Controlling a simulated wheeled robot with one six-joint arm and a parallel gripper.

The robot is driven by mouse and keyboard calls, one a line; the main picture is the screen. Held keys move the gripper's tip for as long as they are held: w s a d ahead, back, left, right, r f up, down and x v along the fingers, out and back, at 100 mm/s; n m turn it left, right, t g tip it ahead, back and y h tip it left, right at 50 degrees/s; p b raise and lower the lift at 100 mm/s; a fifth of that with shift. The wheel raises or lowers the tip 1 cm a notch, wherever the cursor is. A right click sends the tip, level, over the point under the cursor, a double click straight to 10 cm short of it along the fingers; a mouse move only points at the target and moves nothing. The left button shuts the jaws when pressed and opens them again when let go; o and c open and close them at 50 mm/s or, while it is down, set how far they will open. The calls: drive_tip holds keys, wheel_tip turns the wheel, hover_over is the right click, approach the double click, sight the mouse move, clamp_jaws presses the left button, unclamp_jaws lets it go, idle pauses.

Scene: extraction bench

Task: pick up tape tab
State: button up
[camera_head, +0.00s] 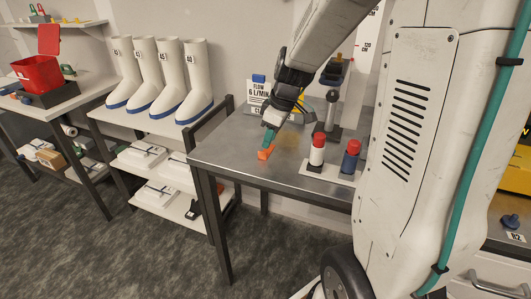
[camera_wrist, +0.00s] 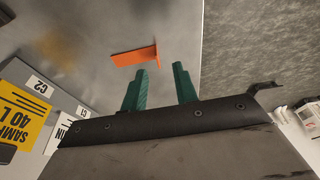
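The tape tab appears to be the small orange piece (camera_head: 265,153) on the metal table, near its front left edge. In the wrist view the orange piece (camera_wrist: 135,56) is a flat strip with a short upright end at its right. My gripper (camera_head: 269,137) points down just above it in the head view. In the wrist view my gripper (camera_wrist: 162,68) has its two green fingers apart with nothing between them. The orange piece lies just beyond the left fingertip, mostly left of the gap. I cannot tell whether they touch.
Two red-capped bottles, one white (camera_head: 317,152) and one dark blue (camera_head: 350,160), stand right of my gripper. A "FLOW 6 L/MIN" sign (camera_head: 259,92) stands behind it. A yellow sample card (camera_wrist: 22,115) shows in the wrist view. White boots (camera_head: 195,85) stand on a shelf to the left.

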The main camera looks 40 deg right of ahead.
sight(264, 150)
drive_tip(key=x, duration=0.4)
drive_tip(key=w+x, duration=0.1)
drive_tip(key=x, duration=0.1)
drive_tip(key=shift+f, duration=0.1)
drive_tip(key=shift+c, duration=0.3)
clamp_jaws()
